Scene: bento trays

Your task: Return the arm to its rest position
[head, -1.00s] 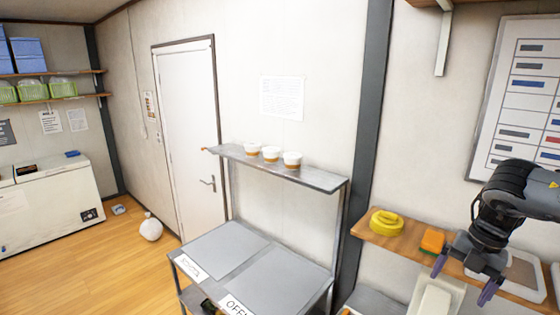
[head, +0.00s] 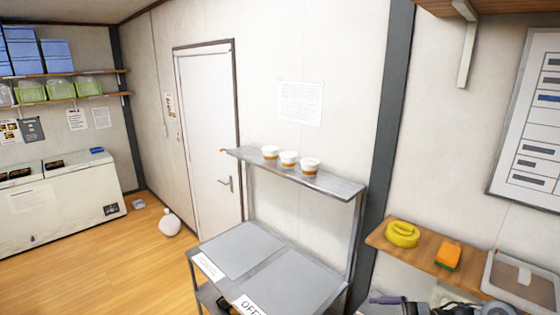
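My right gripper (head: 388,299) shows only in part at the bottom edge of the head view, right of the metal table. One purple finger is visible there, with dark and grey parts of my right arm beside it. The rest is cut off by the frame, so I cannot tell whether it is open or shut. I see nothing held in the visible part. My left gripper is not in view.
A wooden wall shelf (head: 424,257) at right holds a yellow coil (head: 402,234), an orange block (head: 447,256) and a lidded container (head: 522,278).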

